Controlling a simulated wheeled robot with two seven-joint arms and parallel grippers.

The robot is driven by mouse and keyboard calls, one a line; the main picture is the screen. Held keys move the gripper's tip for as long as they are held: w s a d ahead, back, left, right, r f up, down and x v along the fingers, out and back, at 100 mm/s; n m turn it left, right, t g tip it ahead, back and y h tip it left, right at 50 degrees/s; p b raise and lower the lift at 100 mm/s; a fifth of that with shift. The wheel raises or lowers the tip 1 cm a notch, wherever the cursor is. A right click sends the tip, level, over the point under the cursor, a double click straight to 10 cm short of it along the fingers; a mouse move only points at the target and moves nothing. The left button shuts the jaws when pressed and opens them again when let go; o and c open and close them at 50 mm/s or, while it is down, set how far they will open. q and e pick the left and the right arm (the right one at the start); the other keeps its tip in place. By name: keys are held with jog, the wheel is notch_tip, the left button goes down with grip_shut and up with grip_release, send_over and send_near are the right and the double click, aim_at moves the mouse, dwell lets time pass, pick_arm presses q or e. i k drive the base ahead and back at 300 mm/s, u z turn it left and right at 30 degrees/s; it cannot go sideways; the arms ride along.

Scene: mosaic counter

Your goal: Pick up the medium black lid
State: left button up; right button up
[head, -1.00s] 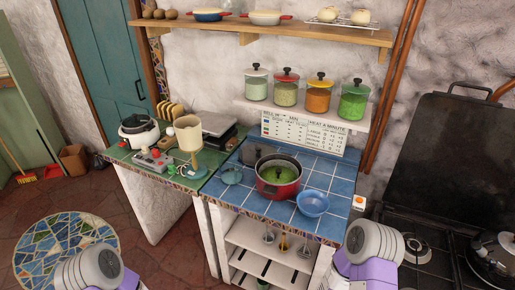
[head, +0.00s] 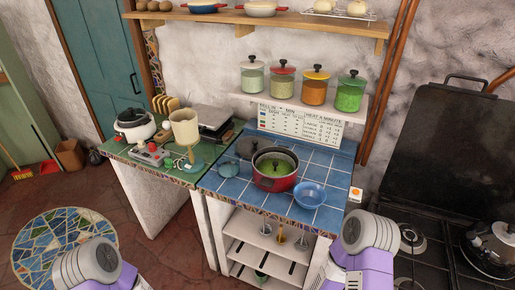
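A dark, round, lid-like disc (head: 250,146) is on the blue tiled counter, behind and to the left of the red pot (head: 274,183). The pot hides part of it, and I cannot tell whether it lies flat or leans. It is the best match for the medium black lid. My left and right arms show only as rounded grey and purple links at the bottom of the head view. Both grippers are out of view, so neither is seen at the lid.
Several lidded jars (head: 314,88) stand on a shelf above. A lamp (head: 186,130) is on the green counter. A stove with a kettle (head: 492,243) is at right.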

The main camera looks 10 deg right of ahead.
aim_at(250, 145)
jog(key=k, duration=0.6)
jog(key=u, duration=0.85)
jog(key=i, duration=1.85)
jog(key=z, duration=0.75)
